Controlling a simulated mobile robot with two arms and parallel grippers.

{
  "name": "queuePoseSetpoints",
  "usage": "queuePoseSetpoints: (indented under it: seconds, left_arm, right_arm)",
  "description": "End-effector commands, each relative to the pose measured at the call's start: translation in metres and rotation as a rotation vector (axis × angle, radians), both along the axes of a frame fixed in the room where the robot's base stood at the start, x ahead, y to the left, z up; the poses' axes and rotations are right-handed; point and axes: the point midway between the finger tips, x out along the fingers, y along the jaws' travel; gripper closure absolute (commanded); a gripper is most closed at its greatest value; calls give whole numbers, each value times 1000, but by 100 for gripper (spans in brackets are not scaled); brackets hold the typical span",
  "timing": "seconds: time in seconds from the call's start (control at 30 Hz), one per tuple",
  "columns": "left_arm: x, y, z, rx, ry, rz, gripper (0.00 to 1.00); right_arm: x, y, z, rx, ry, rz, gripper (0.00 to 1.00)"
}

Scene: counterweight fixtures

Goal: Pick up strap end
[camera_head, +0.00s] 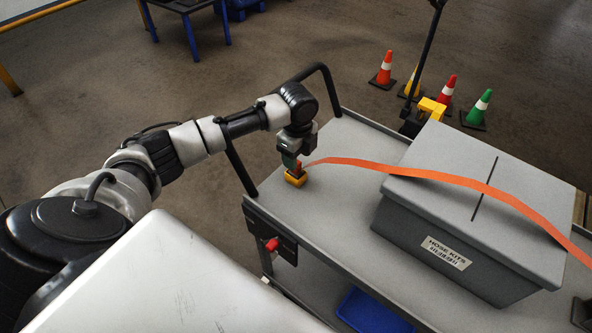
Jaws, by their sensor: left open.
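An orange strap (435,175) runs across the lid of a grey box labelled "HOSE KITS" (470,225). Its left end (318,162) reaches over the cart top to a small yellow block (295,179). My left gripper (293,167) is directly above that block, pointing down, at the strap end. Its jaws are open. The fingertips partly hide the strap end, and I cannot tell whether they touch it. The strap's other end leaves the picture at the right. My right gripper is not in view.
The box stands on a grey cart (340,215) with a black handle (323,82) behind my left arm. A red knob (272,244) is on the cart's near side. A blue bin (372,312) is on the lower shelf. Several traffic cones (448,90) stand on the floor behind.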

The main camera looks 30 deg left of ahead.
Motion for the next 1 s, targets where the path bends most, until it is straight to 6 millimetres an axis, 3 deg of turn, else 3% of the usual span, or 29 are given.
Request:
queuePoseSetpoints:
  seconds: [0.2, 0.5, 0.83, 1.0]
  left_arm:
    - [0, 5, -29, 0, 2, 1, 47]
    - [1, 5, -34, 1, 0, 0, 47]
    - [0, 5, -34, 1, 0, 0, 97]
    - [1, 5, -34, 0, -1, 0, 100]
  right_arm:
    - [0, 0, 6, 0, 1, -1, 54]
    - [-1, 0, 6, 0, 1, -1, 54]
    - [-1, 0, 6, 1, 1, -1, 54]
    - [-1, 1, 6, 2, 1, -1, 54]
